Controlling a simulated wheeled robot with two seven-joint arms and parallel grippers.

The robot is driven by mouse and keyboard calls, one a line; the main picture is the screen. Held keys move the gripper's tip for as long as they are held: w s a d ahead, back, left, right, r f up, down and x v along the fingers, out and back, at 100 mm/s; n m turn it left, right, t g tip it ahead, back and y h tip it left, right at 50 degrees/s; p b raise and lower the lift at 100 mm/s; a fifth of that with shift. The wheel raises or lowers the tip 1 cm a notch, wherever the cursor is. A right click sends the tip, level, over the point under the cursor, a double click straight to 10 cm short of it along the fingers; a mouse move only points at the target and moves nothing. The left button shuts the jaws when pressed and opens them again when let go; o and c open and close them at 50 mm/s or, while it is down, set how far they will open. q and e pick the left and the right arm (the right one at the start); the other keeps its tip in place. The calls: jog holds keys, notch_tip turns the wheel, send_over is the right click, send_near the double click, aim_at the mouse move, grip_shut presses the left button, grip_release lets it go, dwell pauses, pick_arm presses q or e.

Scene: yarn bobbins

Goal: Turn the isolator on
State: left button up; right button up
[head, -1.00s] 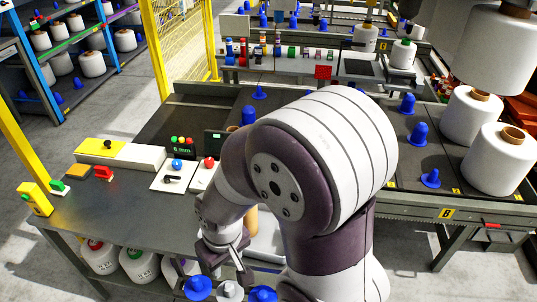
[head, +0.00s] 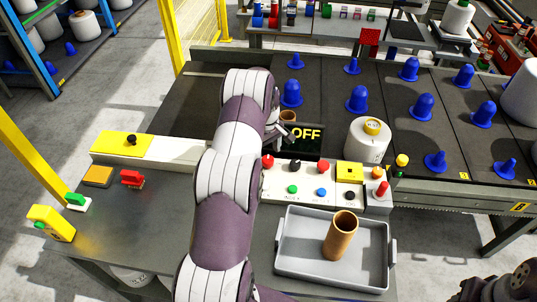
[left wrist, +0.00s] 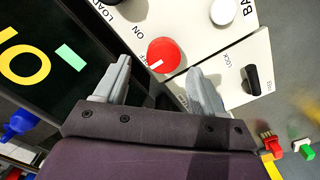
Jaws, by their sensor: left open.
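A red round knob with a white mark (left wrist: 164,55), apparently the isolator, sits on a white panel in the left wrist view. In the head view the red knob (head: 267,162) is at the left end of the control row, beside my forearm. A dark display (head: 306,138) behind it reads OFF in yellow. My left gripper (left wrist: 160,80) is open, its grey fingertips on either side of the knob's near edge. I cannot tell whether they touch it. In the head view the gripper (head: 278,128) is partly hidden by my arm.
A black switch (left wrist: 250,80) and a white button (left wrist: 223,12) are close by on the panel. A grey tray (head: 290,270) with a brown tube (head: 341,235) lies in front. A white bobbin (head: 368,140) and blue cones (head: 358,98) stand behind.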

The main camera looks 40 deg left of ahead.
aim_at(268, 163)
pick_arm(q)
jog(key=shift+s+d+f, duration=0.1)
jog(key=shift+d+f, duration=0.25)
jog(key=shift+f, duration=0.25)
jog(key=shift+s+d+f, duration=0.15)
jog(key=shift+d+f, duration=0.1)
jog(key=shift+d, duration=0.05)
jog(key=shift+s+f, duration=0.1)
jog(key=shift+f, duration=0.15)
jog(key=shift+a+f, duration=0.35)
jog(key=shift+d+r, duration=0.1)
jog(key=shift+r, duration=0.05)
jog(key=c, duration=1)
jog(key=shift+c, duration=0.2)
pick_arm(e)
jog(key=shift+s+d+r, duration=0.2)
jog(key=shift+d+r, duration=0.05)
jog(key=shift+d, duration=0.2)
